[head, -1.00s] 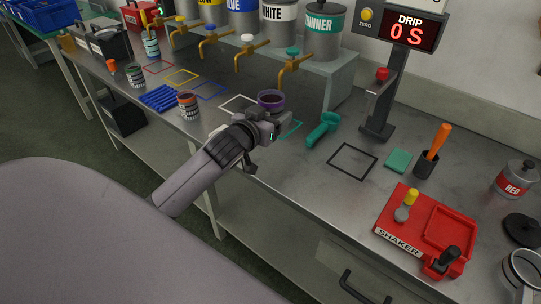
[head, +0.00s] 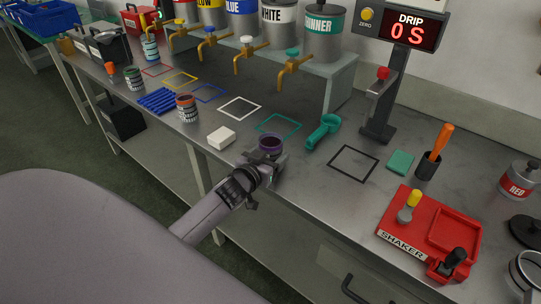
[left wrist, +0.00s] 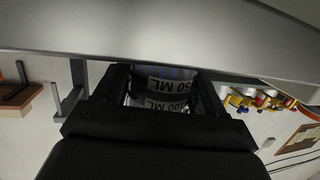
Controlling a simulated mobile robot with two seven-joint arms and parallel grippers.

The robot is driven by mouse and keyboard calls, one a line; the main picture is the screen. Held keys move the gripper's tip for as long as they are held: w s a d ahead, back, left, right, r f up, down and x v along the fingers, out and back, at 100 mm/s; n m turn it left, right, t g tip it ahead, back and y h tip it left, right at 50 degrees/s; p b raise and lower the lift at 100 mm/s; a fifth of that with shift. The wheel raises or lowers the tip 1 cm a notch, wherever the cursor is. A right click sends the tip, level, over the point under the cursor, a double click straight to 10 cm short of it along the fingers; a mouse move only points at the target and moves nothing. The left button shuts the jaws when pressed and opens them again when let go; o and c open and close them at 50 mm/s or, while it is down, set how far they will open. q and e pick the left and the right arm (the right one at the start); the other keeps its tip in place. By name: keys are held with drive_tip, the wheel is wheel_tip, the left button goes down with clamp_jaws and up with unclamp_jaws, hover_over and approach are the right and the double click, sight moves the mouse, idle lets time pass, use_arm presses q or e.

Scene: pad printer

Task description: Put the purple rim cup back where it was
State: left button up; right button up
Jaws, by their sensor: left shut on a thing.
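The purple rim cup (head: 270,142) is in my left gripper (head: 268,156), near the front edge of the bench in the head view. The cup looks upright, with dark contents or a dark inside. In the left wrist view the cup (left wrist: 165,88) sits between the two fingers (left wrist: 160,100), with ML markings on its side. I cannot tell whether its base touches the bench. The teal outlined square (head: 279,126) lies just behind the cup and is empty. The white outlined square (head: 240,108) is also empty. My right gripper is not in view.
A white block (head: 221,138) lies left of the cup. A teal handled tool (head: 323,131) and an empty black outlined square (head: 353,163) are to the right. Taps (head: 295,70) overhang the back. A red shaker (head: 428,232) stands at front right.

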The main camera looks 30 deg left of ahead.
use_arm(q)
drive_tip(key=shift+f, duration=0.15)
drive_tip(key=o, duration=1.2)
drive_tip(key=shift+c, duration=0.2)
drive_tip(key=shift+r, duration=0.3)
drive_tip(key=v, duration=1.2)
drive_tip(key=s+d+f+m+g+h, duration=0.3)
drive_tip(key=s+d+f+g, duration=0.2)
drive_tip(key=s+d+f, duration=0.8)
drive_tip(key=shift+s+f+m+h, duration=0.3)
drive_tip(key=shift+s+f+h, duration=0.1)
drive_tip(key=shift+s, duration=0.35)
